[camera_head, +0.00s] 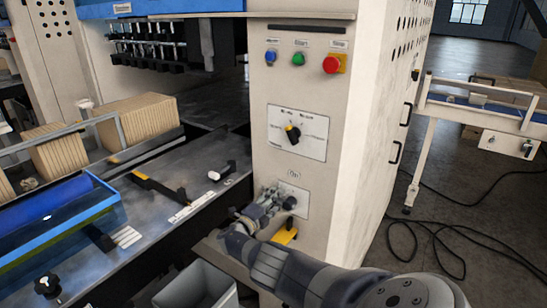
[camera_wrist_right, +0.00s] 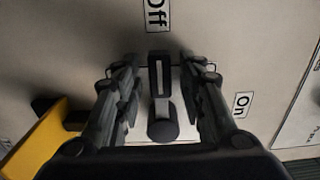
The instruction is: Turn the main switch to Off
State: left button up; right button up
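The main switch (camera_wrist_right: 160,88) shows in the right wrist view as a dark handle with a light slot and a rounded end. It lies lengthwise between my right gripper's fingers, its slotted end towards the "Off" label (camera_wrist_right: 156,16). The "On" label (camera_wrist_right: 240,104) is to the right. My right gripper (camera_wrist_right: 161,98) is open, with gaps showing on both sides of the handle. In the head view, my right gripper (camera_head: 276,202) is at the lower plate (camera_head: 301,191) on the cream cabinet, and it partly hides the switch. My left gripper is not in view.
Above are a rotary selector (camera_head: 293,134), a blue button (camera_head: 271,56), a green button (camera_head: 298,59) and a red stop button (camera_head: 332,64). A yellow part (camera_head: 284,236) sticks out just below the gripper. Black cables (camera_head: 450,240) lie on the floor at right.

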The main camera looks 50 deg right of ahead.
jog(key=shift+a, duration=0.1)
jog(key=s+a, duration=0.1)
jog(key=a, duration=1)
jog(key=shift+a, duration=0.4)
